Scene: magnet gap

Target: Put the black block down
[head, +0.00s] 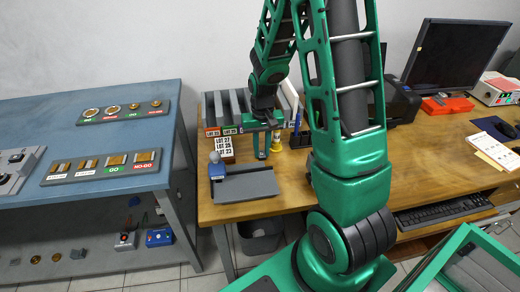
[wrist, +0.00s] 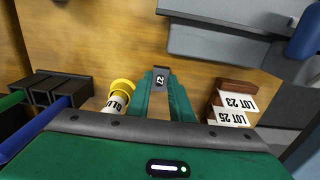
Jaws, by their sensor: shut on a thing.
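My gripper (wrist: 161,82) is shut on the black block (wrist: 160,79), a small dark block with a pale number label. The block sits between the two green fingertips in the wrist view, with wooden table around it. I cannot tell whether it touches the table. In the head view my gripper (head: 262,154) is low over the desk (head: 290,185), behind the grey flat fixture (head: 245,186).
A yellow-capped glue bottle (wrist: 119,95) stands close left of the fingers in the wrist view. Lot-labelled cards (wrist: 230,108) in a brown holder stand to the right. A black pen holder (wrist: 50,90) is farther left. The grey fixture (wrist: 215,42) has a blue part (wrist: 304,36).

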